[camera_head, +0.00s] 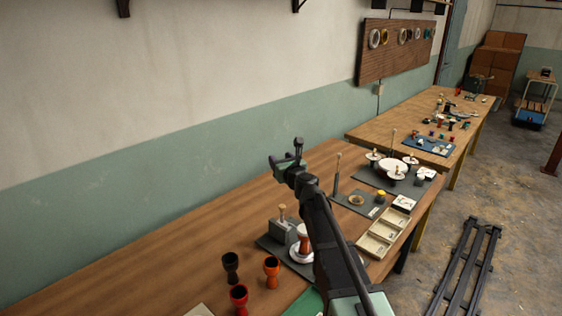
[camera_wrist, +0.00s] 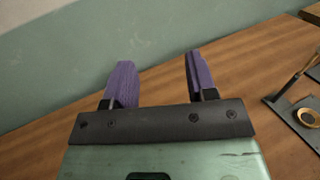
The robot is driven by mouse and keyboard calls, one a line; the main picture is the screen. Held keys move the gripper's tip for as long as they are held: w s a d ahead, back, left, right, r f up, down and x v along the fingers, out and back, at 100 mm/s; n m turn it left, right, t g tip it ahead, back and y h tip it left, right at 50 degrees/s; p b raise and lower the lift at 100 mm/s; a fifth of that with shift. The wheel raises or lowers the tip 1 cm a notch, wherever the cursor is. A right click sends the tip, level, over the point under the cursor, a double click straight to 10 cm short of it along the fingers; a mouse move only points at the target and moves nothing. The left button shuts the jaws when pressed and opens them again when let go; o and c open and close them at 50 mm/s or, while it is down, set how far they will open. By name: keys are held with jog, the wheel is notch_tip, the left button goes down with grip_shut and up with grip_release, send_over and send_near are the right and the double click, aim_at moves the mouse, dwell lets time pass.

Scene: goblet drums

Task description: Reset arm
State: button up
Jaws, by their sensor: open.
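My gripper (camera_wrist: 160,78) is open and empty in the wrist view, its two purple fingers apart with bare tabletop and wall behind them. In the head view my gripper (camera_head: 286,160) is at the end of my raised arm, above the wooden table (camera_head: 150,268) near the wall. A black goblet drum (camera_head: 231,266), an orange goblet drum (camera_head: 271,270) and a red goblet drum (camera_head: 239,297) stand upright at the front of the table, apart from my gripper. Another orange-brown drum (camera_head: 303,238) stands on a white round base beside my arm, partly hidden by it.
A grey block with a wooden-handled tool (camera_head: 282,228) stands near my arm. Beige trays (camera_head: 383,232) lie at the table's right edge. A dark mat (camera_head: 372,180) holds white round parts. A second table (camera_head: 470,108) stands behind. The table's left part is clear.

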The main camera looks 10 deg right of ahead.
notch_tip(320, 180, up, 2)
jog(key=shift+r+p, duration=0.1)
jog(key=shift+p, duration=0.25)
jog(key=s+a+f+n+g+y, duration=0.25)
jog(key=s+f+n+g, duration=0.25)
jog(key=s+n, duration=0.5)
jog(key=s+a+f+n+g+y, duration=0.1)
jog(key=s+a+f+n+g, duration=0.4)
jog(key=n, duration=0.8)
jog(key=s+d+f+n+g+h, duration=0.3)
jog(key=s+d+n+h, duration=0.1)
jog(key=s, duration=0.7)
jog(key=s+d+f+n+g+h, duration=0.4)
jog(key=s+d, duration=0.3)
jog(key=s, duration=0.5)
jog(key=shift+d+f+n, duration=0.15)
jog(key=shift+d+n, duration=0.15)
jog(key=shift+n, duration=0.6)
